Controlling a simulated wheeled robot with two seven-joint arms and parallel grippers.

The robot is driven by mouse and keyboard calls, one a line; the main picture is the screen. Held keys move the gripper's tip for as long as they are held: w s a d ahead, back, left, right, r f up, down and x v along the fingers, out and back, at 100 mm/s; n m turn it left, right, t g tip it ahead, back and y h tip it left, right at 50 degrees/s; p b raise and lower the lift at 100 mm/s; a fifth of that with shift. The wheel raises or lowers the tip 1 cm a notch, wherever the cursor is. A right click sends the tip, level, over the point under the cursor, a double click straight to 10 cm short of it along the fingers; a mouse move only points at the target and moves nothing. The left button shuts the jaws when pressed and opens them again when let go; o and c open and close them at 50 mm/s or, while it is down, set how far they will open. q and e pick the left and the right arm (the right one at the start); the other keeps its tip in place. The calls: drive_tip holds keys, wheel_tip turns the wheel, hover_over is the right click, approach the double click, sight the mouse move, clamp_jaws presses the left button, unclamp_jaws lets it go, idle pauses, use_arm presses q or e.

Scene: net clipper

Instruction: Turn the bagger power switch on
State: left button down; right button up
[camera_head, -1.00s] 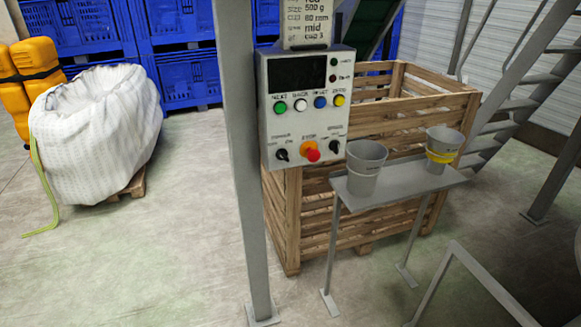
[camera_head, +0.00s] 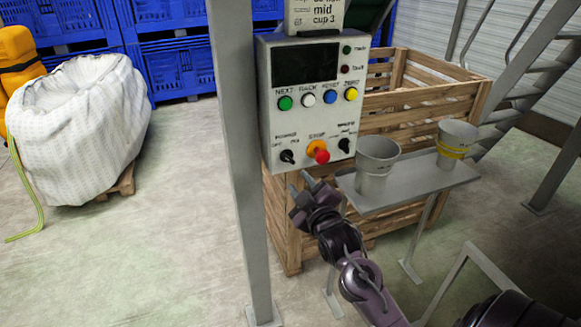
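The control box (camera_head: 270,120) is a light grey panel on a grey post, with a dark screen. The power switch (camera_head: 287,157) is a black knob at its lower left, under the label POWER with OFF and ON marks. I cannot read its exact position. A red stop button (camera_head: 321,156) on an orange-yellow base sits to its right, then another black knob (camera_head: 344,145). My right gripper (camera_head: 304,181) is just below the box, its fingers pointing up, apart from the switch. It is small and dark, and its finger gap is unclear. My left gripper is not in view.
A grey shelf (camera_head: 415,182) with two grey cups (camera_head: 375,170) is right of my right gripper. A wooden crate (camera_head: 281,222) stands behind. The grey post (camera_head: 241,220) is close on the left. A white bulk bag (camera_head: 82,125) stands farther left, with clear floor between.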

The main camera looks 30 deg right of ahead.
sight(288, 160)
drive_tip(key=x, duration=0.2)
drive_tip(key=r+p+x, duration=0.1)
drive_tip(key=x, duration=0.1)
drive_tip(key=p+x, duration=0.1)
drive_tip(key=x, duration=0.1)
drive_tip(key=shift+w+d+r, duration=0.15)
drive_tip(key=shift+w+r, duration=0.05)
drive_tip(key=shift+r, duration=0.1)
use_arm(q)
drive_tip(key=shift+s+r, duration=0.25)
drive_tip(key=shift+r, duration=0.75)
use_arm(e)
drive_tip(key=shift+w+d+f, duration=0.1)
drive_tip(key=shift+w, duration=0.45)
clamp_jaws()
